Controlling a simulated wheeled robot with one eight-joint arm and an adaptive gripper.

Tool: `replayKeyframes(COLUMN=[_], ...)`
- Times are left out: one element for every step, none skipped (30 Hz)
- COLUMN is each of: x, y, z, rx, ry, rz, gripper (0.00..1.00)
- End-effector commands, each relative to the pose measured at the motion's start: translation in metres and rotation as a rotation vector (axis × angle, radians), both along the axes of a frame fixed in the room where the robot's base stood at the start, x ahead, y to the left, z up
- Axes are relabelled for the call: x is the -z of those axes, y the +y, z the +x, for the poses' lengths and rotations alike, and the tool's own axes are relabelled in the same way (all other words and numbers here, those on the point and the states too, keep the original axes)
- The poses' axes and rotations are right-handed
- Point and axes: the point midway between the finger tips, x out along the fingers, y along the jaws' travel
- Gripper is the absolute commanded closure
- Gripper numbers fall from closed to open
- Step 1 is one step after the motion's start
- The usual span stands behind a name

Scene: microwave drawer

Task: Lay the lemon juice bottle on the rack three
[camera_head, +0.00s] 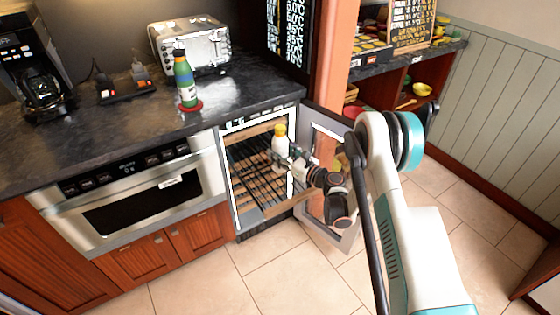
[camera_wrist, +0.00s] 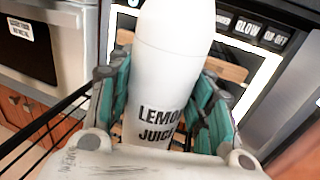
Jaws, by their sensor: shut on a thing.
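The lemon juice bottle (camera_wrist: 168,70), white with black "LEMON JUICE" lettering, stands between the teal-padded fingers of my gripper (camera_wrist: 160,105) in the wrist view. My gripper is shut on it. In the head view the bottle (camera_head: 280,141) shows white with a yellow cap, roughly upright, in front of the open wine cooler. My gripper (camera_head: 292,158) reaches it from the right. Wooden-fronted wire racks (camera_head: 256,170) fill the cooler, with one pulled out below the bottle. I cannot tell which one is rack three, or whether the bottle touches it.
The cooler's door (camera_head: 325,130) stands open on the right, close to my arm. The dark counter (camera_head: 130,125) above holds a green bottle (camera_head: 186,82) on a red coaster, a toaster (camera_head: 192,45) and a coffee maker (camera_head: 35,75). The microwave drawer (camera_head: 135,195) is at the left.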

Motion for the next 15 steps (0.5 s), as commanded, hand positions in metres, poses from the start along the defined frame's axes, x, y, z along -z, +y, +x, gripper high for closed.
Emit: replayKeyframes(x=[0.01,0.015,0.021,0.025,0.029,0.031,0.032,0.032,0.032,0.031,0.031,0.031,0.031,0.031,0.032], y=[0.0,0.0,0.0,0.0,0.0,0.0,0.0,0.0,0.0,0.0,0.0,0.0,0.0,0.0,0.0], z=[0.0,0.0,0.0,0.0,0.0,0.0,0.0,0.0,0.0,0.0,0.0,0.0,0.0,0.0,0.0], rx=[0.0,0.0,0.0,0.0,0.0,0.0,0.0,0.0,0.0,0.0,0.0,0.0,0.0,0.0,0.0], ry=[0.0,0.0,0.0,0.0,0.0,0.0,0.0,0.0,0.0,0.0,0.0,0.0,0.0,0.0,0.0], rz=[0.0,0.0,0.0,0.0,0.0,0.0,0.0,0.0,0.0,0.0,0.0,0.0,0.0,0.0,0.0], gripper=[0.97,0.97,0.97,0.97,0.97,0.97,0.97,0.97,0.97,0.97,0.97,0.97,0.97,0.97,0.97])
